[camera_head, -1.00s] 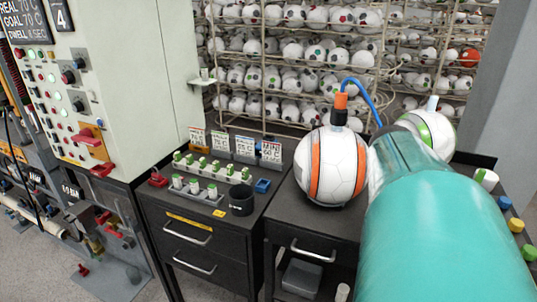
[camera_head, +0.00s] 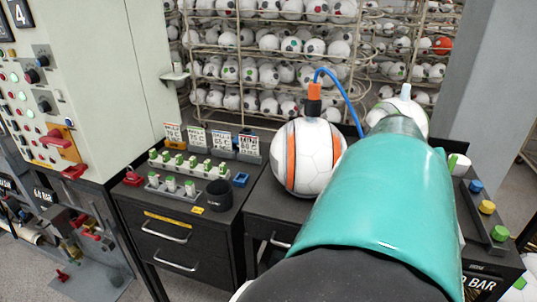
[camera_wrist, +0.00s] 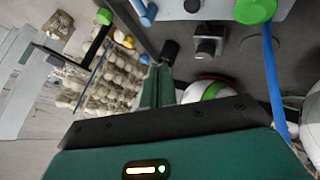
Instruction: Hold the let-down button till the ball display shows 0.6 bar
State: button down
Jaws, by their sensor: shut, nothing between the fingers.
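A dark strip at the right holds a blue button (camera_head: 475,186), a yellow button (camera_head: 487,207) and a green button (camera_head: 500,233). I cannot read which is the let-down button. A display (camera_head: 482,284) reading "BAR" shows below them, its digits partly covered by my arm. The orange-striped white ball (camera_head: 309,158) sits on the bench with a blue hose on its orange coupling (camera_head: 314,92). My gripper (camera_wrist: 162,75) is shut and empty in the wrist view. The green button (camera_wrist: 104,16), yellow button (camera_wrist: 128,40) and blue button (camera_wrist: 143,58) appear beyond it, apart from it.
A green-marked ball (camera_head: 402,115) stands behind my arm. Racks of balls (camera_head: 270,70) fill the back. A dark drawer bench (camera_head: 185,240) carries a black cup (camera_head: 219,194) and small green-topped pieces. A control cabinet (camera_head: 95,80) stands left, and a grey pillar (camera_head: 480,80) right.

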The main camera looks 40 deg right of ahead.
jog(key=shift+f, duration=3.95)
jog(key=shift+f, duration=0.4)
jog(key=shift+f, duration=0.45)
dwell(3.2)
